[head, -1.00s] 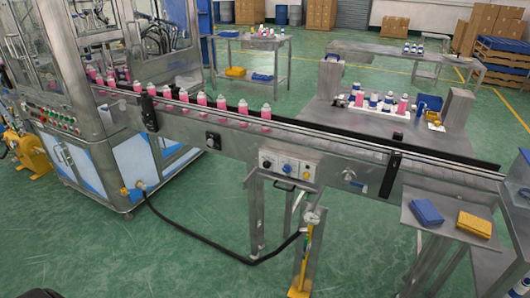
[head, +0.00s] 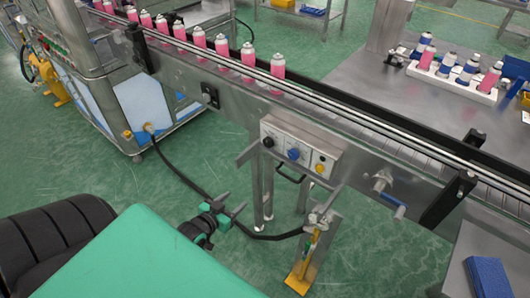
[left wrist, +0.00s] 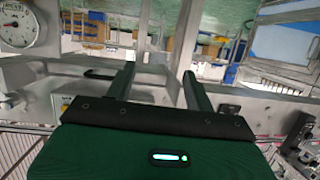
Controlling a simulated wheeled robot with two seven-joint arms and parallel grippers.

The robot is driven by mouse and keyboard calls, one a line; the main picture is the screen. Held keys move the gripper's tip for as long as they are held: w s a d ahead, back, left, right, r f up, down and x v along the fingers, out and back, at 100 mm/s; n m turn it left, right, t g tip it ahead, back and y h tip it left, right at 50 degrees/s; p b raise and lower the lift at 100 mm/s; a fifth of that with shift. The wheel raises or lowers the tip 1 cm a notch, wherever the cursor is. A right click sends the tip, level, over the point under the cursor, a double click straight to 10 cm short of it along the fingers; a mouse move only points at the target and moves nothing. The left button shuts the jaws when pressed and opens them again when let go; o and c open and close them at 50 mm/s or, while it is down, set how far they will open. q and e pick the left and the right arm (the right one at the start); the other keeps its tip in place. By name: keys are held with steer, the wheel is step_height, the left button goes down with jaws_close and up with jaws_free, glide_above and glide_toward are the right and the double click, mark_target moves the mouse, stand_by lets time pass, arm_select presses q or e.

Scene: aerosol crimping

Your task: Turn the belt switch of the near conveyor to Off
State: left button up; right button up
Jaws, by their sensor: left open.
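The near conveyor (head: 345,150) runs diagonally across the head view. A separate black knob (head: 209,96) sits further left on the side plate. The labels are too small to read, so I cannot tell which is the belt switch. My left gripper (head: 236,211) is open and empty, below and left of the box, apart from it. Its two fingers (left wrist: 160,82) also show in the left wrist view. My right gripper is not seen.
Several pink cans (head: 222,47) stand on the belt. A yellow foot stand (head: 303,268) and a black hose (head: 265,236) are below the box. A valve with a blue handle (head: 392,205) juts out to the right. A round gauge (left wrist: 19,26) shows in the left wrist view.

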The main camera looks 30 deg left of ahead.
mark_target(267, 144)
arm_select(q)
step_height(267, 144, up, 15)
steer(key=w+d+t+h+b, duration=0.1)
steer(key=d+t, duration=0.1)
steer(key=t, duration=0.2)
steer(key=shift+m, duration=0.4)
steer(key=w, duration=0.9)
steer(key=w+d+p, duration=0.1)
steer(key=w, duration=0.3)
steer(key=shift+w+r, duration=0.25)
steer(key=shift+w, duration=0.15)
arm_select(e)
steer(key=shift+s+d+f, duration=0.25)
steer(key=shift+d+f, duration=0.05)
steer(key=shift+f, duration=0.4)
arm_select(q)
steer(key=shift+c, duration=0.2)
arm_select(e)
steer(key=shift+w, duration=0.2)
arm_select(q)
steer(key=c, duration=0.7)
steer(key=shift+c, duration=1.2)
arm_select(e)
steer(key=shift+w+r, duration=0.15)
